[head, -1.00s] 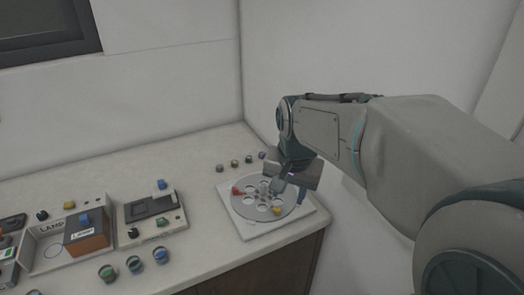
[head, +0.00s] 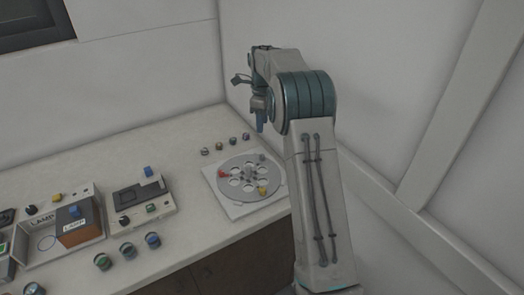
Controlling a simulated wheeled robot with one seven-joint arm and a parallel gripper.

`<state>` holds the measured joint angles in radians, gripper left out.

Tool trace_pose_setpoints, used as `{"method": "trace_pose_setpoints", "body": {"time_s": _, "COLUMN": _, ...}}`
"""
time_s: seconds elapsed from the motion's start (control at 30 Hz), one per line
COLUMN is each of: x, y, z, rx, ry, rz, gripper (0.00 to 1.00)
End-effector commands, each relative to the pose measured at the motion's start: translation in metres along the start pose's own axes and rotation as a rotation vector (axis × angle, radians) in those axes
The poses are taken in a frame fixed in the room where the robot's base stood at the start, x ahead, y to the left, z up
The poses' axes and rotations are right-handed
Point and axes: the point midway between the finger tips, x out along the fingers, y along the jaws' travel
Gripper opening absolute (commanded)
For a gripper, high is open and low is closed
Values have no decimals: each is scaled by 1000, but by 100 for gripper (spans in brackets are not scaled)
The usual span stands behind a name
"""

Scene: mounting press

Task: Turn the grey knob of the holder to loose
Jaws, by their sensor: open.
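The holder (head: 235,191) is a round grey plate with several holes, lying on a white square base on the counter. A red knob (head: 222,174) sits at its left rim and a yellow knob (head: 263,190) at its front right. A small grey knob (head: 262,157) shows at its back right rim; its setting is too small to read. My gripper (head: 260,124) is raised above and behind the holder, pointing down, open and empty. It is apart from the grey knob.
Several small round pieces (head: 219,145) stand in a row behind the holder. A grey device with a blue button (head: 140,198), a LAMP box (head: 79,228) and several jars (head: 127,250) stand to the left. Walls close off the back and right.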

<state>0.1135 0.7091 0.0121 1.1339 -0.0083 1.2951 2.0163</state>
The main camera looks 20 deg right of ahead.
Motion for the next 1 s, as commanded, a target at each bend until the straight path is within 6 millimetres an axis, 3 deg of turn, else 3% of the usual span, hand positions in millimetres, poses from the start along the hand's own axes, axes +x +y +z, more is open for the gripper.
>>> {"method": "trace_pose_setpoints", "body": {"time_s": 0.27, "x": 20, "y": -5, "z": 1, "rx": 44, "ry": 2, "rz": 7, "gripper": 41}}
{"method": "trace_pose_setpoints", "body": {"time_s": 0.7, "x": 108, "y": -4, "z": 0, "rx": 42, "ry": 2, "rz": 7, "gripper": 41}}
{"method": "trace_pose_setpoints", "body": {"time_s": 1.0, "x": 140, "y": -4, "z": 1, "rx": 41, "ry": 1, "rz": 4, "gripper": 41}}
